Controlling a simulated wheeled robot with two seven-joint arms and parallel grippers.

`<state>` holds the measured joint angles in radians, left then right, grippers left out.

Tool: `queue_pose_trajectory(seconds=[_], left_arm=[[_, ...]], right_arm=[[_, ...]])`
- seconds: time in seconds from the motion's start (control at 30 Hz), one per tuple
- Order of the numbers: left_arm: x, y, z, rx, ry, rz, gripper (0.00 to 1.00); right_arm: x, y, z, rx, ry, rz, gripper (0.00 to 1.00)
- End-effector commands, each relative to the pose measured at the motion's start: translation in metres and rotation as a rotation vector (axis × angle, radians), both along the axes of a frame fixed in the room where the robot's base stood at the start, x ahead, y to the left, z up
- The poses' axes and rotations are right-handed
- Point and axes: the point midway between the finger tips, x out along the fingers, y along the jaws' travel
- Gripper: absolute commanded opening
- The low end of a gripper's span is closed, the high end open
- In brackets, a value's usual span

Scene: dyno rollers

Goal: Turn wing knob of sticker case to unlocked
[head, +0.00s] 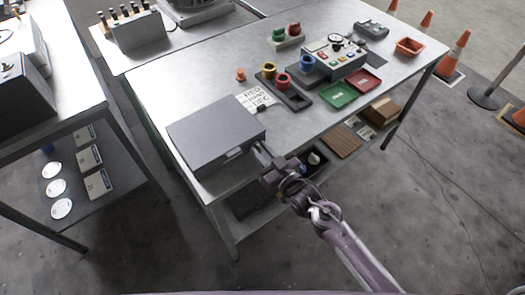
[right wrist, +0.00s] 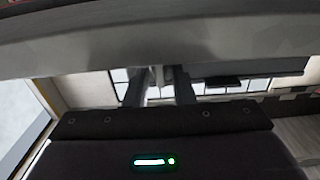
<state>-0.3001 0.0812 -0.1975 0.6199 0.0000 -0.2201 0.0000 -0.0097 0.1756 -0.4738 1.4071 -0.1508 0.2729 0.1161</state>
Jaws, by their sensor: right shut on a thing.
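The sticker case (head: 215,135) is a closed grey box on the near left end of the metal table. My right gripper (head: 260,154) is at the case's front right edge, its fingers pointing at the front face. In the right wrist view, its two dark fingers (right wrist: 157,88) are close together around a small light piece, the wing knob (right wrist: 157,74), just below a long grey edge. The gripper is shut on this knob. The knob's turn angle is too small and too hidden to tell. My left gripper is not in view.
The table (head: 210,90) also holds a card with writing (head: 254,98), a dark tray (head: 295,99) with coloured rings, a green tray (head: 338,95), a red tray (head: 363,80) and a control box (head: 340,62). A lower shelf with a wooden box (head: 381,110) lies beneath.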

Motion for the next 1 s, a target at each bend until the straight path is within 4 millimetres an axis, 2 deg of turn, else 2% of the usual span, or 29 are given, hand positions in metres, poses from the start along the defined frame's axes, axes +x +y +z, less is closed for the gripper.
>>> queue_pose_trajectory(seconds=[0.37,1.0], left_arm=[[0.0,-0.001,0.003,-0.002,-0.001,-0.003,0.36],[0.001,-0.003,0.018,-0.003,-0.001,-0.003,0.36]], right_arm=[[0.0,0.0,0.0,0.122,0.09,-0.001,0.0],[0.001,-0.002,0.0,0.603,0.438,-0.002,0.0]])
